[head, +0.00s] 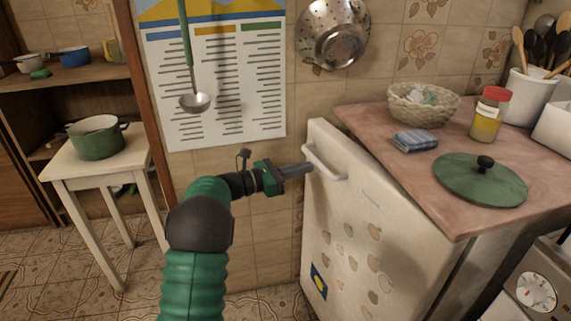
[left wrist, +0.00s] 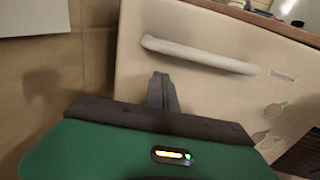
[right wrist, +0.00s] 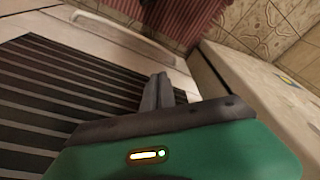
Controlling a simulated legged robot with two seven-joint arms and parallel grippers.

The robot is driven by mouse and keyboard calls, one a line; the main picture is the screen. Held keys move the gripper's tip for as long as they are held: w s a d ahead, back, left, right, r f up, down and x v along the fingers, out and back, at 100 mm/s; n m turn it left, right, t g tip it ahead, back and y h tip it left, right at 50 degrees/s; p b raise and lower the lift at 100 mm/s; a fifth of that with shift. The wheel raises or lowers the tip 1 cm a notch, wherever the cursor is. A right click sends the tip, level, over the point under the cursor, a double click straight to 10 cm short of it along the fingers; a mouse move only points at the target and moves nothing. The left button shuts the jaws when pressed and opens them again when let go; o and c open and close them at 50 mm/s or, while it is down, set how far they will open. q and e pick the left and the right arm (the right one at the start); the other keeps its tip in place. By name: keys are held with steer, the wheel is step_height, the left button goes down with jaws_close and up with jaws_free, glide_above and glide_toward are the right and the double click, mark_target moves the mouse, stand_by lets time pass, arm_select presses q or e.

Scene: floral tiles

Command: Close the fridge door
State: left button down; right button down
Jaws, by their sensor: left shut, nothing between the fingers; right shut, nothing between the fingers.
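The cream fridge door (head: 345,235) carries round stickers and a pale bar handle (head: 324,162). It stands slightly ajar, with a dark gap along its top that is wider at the handle end. The handle also shows in the left wrist view (left wrist: 200,55). My left gripper (head: 308,168) is shut and empty, its fingertips close to the handle end and the door's free edge. Whether it touches the door I cannot tell. My right gripper shows only in the right wrist view (right wrist: 160,80); it is shut and empty, over a dark slatted panel (right wrist: 60,95).
A wooden counter top (head: 375,120) covers the fridge, bearing a basket (head: 420,107), blue cloth (head: 415,140), jar (head: 489,113) and green lid (head: 478,180). A stool (head: 65,170) with a green pot (head: 96,138) stands left. A ladle (head: 195,102) hangs on the wall.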

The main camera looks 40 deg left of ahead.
arm_select(q)
steer(key=shift+x, duration=0.8)
arm_select(e)
steer(key=shift+r, duration=0.45)
arm_select(q)
steer(key=x, duration=0.6)
steer(key=shift+w+a+b, duration=0.15)
steer(key=shift+b, duration=0.15)
arm_select(e)
steer(key=shift+f, duration=0.5)
